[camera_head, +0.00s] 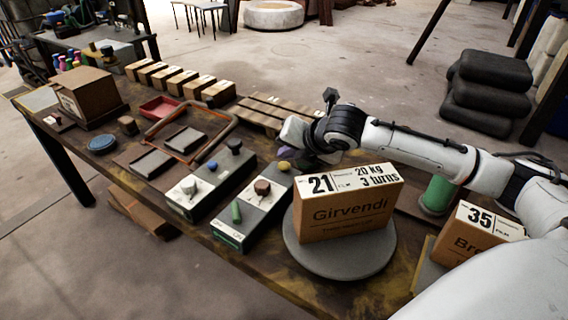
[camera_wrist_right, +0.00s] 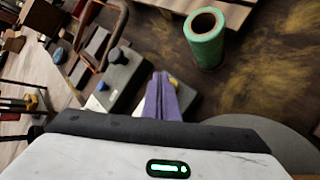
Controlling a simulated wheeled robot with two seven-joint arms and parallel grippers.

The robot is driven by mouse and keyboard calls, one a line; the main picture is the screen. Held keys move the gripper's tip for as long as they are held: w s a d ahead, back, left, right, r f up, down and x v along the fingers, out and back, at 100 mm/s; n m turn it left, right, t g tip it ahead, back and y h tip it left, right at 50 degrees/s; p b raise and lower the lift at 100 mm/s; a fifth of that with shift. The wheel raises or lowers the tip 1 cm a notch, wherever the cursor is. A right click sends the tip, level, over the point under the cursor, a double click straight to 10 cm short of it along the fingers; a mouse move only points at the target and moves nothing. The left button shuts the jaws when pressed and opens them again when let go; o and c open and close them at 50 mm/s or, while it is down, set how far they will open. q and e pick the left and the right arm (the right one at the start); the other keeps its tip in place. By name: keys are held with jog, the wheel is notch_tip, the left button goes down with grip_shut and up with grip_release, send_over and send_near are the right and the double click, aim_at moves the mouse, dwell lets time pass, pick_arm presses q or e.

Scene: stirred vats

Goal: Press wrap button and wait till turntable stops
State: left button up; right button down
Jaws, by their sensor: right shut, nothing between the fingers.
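A cardboard box marked 21, Girvendi, 20 kg, 3 turns (camera_head: 345,212) stands on the round grey turntable (camera_head: 340,262). My right gripper (camera_head: 318,158) is just right of the yellow button, behind the carton. In the right wrist view its purple fingers (camera_wrist_right: 162,80) are shut and empty, beside the yellow button (camera_wrist_right: 173,82). I cannot tell whether they touch it. My left gripper is not in view.
A second control box (camera_head: 210,185) stands to the left. A green film roll (camera_head: 437,195) stands behind the turntable, and a carton marked 35 (camera_head: 480,228) is at the right. Small cartons (camera_head: 175,80), a red tray (camera_head: 160,106) and a pallet (camera_head: 262,112) lie farther back.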

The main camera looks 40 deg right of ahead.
dwell(0.6)
jog(key=shift+f+p, duration=0.3)
jog(key=shift+f, duration=0.15)
jog(key=shift+f, duration=0.65)
dwell(0.7)
jog(key=shift+r, duration=0.1)
jog(key=shift+r+p, duration=1)
jog(key=shift+p, duration=0.45)
